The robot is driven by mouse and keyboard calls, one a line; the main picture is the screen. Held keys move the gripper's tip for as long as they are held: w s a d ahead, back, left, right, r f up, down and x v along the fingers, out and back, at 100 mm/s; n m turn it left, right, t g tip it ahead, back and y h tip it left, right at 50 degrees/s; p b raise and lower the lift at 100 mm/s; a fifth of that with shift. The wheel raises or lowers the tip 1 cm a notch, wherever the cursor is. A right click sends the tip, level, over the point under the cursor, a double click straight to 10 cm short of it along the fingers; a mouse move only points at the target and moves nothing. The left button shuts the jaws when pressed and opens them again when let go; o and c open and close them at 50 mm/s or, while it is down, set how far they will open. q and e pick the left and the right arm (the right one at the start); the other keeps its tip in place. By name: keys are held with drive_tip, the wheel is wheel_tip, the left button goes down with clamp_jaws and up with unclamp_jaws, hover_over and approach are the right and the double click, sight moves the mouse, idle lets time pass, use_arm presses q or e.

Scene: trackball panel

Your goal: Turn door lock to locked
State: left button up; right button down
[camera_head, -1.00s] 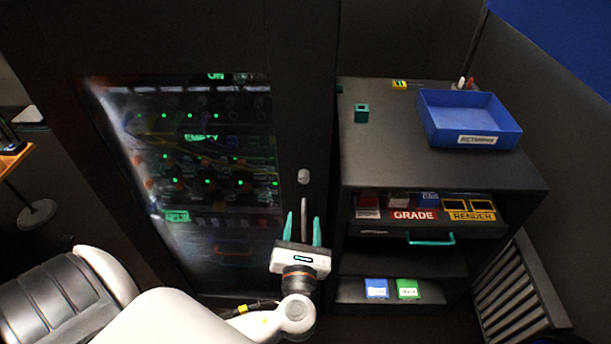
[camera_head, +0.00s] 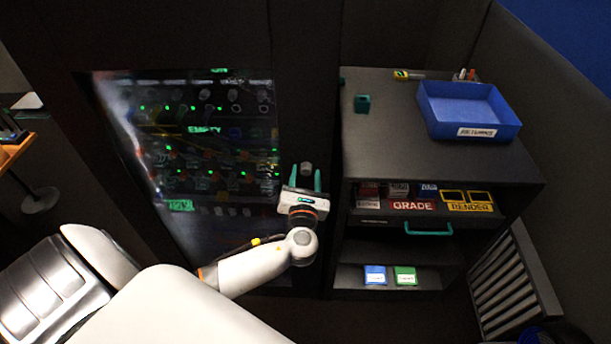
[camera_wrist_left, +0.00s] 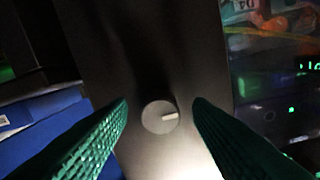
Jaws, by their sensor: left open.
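The door lock is a small round grey knob (camera_head: 306,168) on the dark door frame, right of the glass panel. In the left wrist view the knob lies between the green fingers (camera_wrist_left: 160,112), with a gap on each side. I cannot tell how far the fingertips are from the door surface. My right gripper is not in view.
A glass door panel (camera_head: 190,150) with green lights and an "EMPTY" sign fills the left. A dark cabinet (camera_head: 400,165) stands right, with a blue bin (camera_head: 445,125) on top and a teal drawer handle (camera_head: 428,231). A slatted rack (camera_head: 512,285) stands at lower right.

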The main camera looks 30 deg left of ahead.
use_arm(q)
drive_tip(key=c, duration=1)
